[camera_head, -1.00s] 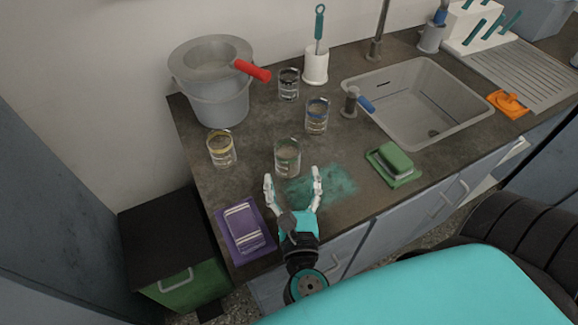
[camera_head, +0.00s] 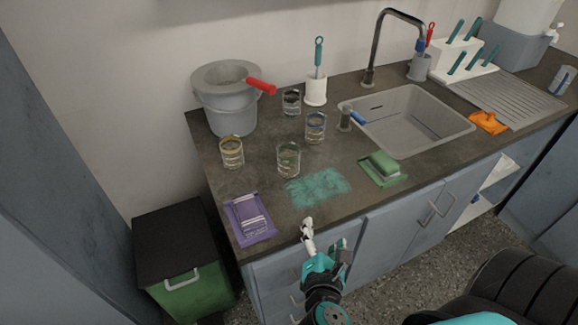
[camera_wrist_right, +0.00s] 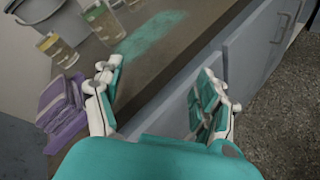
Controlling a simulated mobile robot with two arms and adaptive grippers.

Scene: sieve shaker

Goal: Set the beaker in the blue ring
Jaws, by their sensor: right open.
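Several glass beakers stand upright on the counter. The beaker with a blue band or ring (camera_head: 315,128) is near the sink; I cannot tell whether the blue ring is on it or around it. A beaker with a green band (camera_head: 288,160) stands nearest the teal patch and also shows in the wrist view (camera_wrist_right: 104,24). One with a yellow band (camera_head: 232,153) is to its left, and one with a dark band (camera_head: 291,102) is behind. My right gripper (camera_head: 324,236) is open and empty beyond the counter's front edge, apart from all beakers. My left gripper is not in view.
A teal powdery patch (camera_head: 318,187) lies on the counter's front part. A purple packet (camera_head: 249,218) is at front left, a green sponge on a tray (camera_head: 381,169) at right. The sink (camera_head: 415,120) is at right.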

